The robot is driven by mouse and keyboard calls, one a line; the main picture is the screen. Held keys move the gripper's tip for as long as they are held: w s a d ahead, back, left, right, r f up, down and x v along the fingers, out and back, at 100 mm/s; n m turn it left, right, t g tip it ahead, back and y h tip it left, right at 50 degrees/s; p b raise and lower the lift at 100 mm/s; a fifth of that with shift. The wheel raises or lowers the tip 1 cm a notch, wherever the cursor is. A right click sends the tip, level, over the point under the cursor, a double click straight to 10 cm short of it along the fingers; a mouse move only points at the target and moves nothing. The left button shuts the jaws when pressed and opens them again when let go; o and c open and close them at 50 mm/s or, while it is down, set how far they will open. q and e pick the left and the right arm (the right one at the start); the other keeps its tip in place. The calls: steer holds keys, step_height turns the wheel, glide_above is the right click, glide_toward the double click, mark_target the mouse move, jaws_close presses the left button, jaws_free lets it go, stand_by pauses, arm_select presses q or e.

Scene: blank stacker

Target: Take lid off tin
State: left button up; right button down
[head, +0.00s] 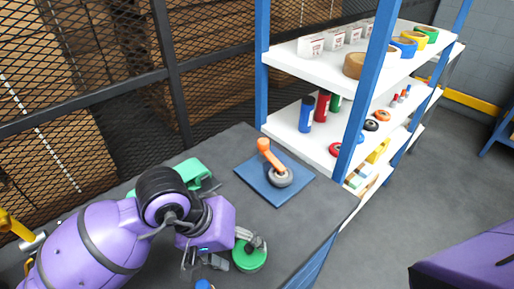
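A round green-topped tin (250,258) stands on the dark table near its front edge, at bottom centre of the head view. I cannot make out the seam between lid and body. My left gripper (231,252) is over its left side, with one finger reaching across the green top and the other parts to its left. The fingers look spread apart, and I see nothing held. Whether they touch the tin is unclear. My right gripper is out of view; only a purple part of my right arm shows at bottom right.
A blue mat (258,184) holds an orange-handled tool (272,159) with a grey round base. A green object (192,171) lies behind my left arm. A blue item (204,285) shows at the bottom edge. A stocked shelf (310,142) stands behind the table.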

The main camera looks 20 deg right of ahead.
arm_select(q)
steer(key=c, duration=0.8)
